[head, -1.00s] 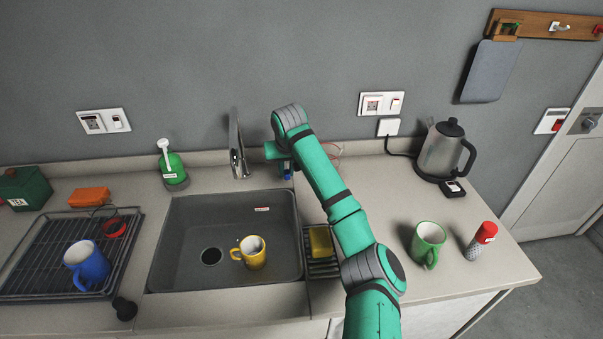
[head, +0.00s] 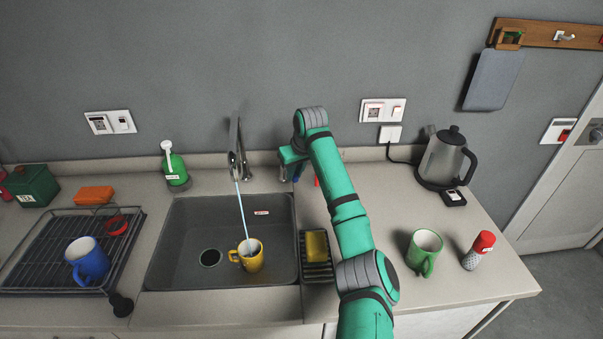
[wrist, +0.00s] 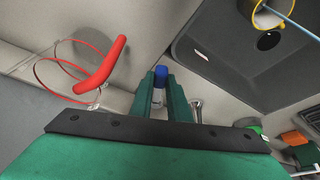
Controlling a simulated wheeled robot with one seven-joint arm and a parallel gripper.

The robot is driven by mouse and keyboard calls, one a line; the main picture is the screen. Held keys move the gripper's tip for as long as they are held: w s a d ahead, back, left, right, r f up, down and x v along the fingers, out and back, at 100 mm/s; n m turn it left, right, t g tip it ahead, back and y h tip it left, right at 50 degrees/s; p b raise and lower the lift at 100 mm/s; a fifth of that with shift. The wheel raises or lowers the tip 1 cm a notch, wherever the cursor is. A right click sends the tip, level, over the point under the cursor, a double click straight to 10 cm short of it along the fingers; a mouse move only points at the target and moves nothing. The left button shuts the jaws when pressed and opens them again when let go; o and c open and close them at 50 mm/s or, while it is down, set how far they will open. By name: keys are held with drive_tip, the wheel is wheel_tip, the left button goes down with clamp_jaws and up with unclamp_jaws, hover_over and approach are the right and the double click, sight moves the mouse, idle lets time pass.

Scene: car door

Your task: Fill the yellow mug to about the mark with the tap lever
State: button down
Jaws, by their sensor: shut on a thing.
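The yellow mug (head: 252,263) stands upright in the grey sink, its handle to the left. A thin stream of water (head: 242,210) runs from the grey metal tap (head: 235,150) down to the mug's opening. The water level and any mark on the mug cannot be made out. My gripper (wrist: 161,80) is shut on a blue-ended piece (wrist: 161,72), apparently the tap lever, right of the spout. Its fingers hide most of that piece. The mug's rim (wrist: 257,20) and the stream also show in the wrist view.
A red handle with thin red loops (wrist: 102,66) lies close beside my gripper. A sponge in a rack (head: 317,246) is right of the sink (head: 180,285). A green mug (head: 424,255), a shaker and a kettle (head: 440,165) stand on the right counter. A blue mug (head: 86,262) is at left.

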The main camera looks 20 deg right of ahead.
drive_tip(key=c, duration=1.7)
unclamp_jaws()
drive_tip(key=v, duration=1)
drive_tip(key=shift+s+r, duration=0.2)
drive_tip(key=shift+r, duration=0.15)
